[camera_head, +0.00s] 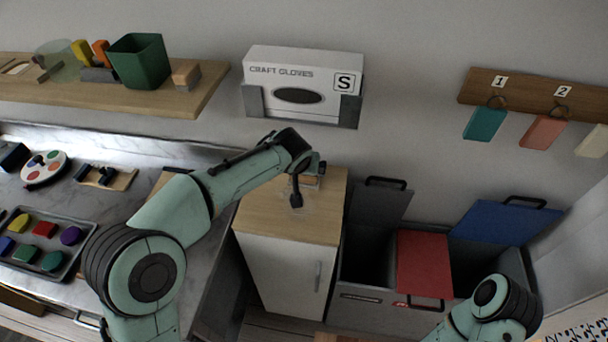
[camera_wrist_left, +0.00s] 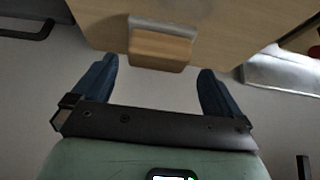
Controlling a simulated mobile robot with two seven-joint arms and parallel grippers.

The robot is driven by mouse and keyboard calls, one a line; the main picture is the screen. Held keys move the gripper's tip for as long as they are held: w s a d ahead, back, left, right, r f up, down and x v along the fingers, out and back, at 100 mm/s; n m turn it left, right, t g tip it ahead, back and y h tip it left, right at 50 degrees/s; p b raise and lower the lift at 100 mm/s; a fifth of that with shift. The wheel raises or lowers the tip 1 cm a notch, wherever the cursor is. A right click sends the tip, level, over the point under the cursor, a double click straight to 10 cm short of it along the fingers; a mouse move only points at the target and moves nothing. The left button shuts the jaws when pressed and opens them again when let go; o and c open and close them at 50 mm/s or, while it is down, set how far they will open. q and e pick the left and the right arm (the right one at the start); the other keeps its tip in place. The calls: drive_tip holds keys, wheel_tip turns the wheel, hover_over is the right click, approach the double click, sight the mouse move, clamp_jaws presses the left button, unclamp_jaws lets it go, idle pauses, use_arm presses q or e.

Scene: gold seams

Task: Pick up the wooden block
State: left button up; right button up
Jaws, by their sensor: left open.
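A wooden block (camera_wrist_left: 160,48) with a pale grey strip along one side sits at the edge of a wooden top (camera_wrist_left: 235,35) in the left wrist view. In the head view the block is small and mostly hidden by my left gripper (camera_head: 297,192), over the wood-topped cabinet (camera_head: 265,215). My left gripper (camera_wrist_left: 156,68) is open, its two dark blue fingers apart with nothing between them. The block lies just past the fingertips, roughly centred on the gap. My right arm shows at the lower right of the head view, its gripper out of frame.
Another wooden block (camera_head: 186,75) sits on the wall shelf (camera_head: 150,103) beside a green bin (camera_head: 139,61). A glove box (camera_head: 300,80) hangs on the wall behind the cabinet. Bins with a raised blue lid (camera_head: 505,222) and a red lid (camera_head: 424,262) stand to the right.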

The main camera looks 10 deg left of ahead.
use_arm(q)
drive_tip(key=x, duration=0.4)
drive_tip(key=shift+d, duration=0.15)
drive_tip(key=c, duration=0.8)
drive_tip(key=shift+s+r, duration=0.15)
drive_tip(key=shift+r, duration=0.4)
drive_tip(key=r, duration=0.6)
drive_tip(key=shift+s+p, duration=0.25)
drive_tip(key=shift+p, duration=0.1)
drive_tip(key=s+b, duration=0.4)
drive_tip(key=s, duration=1.5)
drive_tip(key=shift+s+f, duration=0.1)
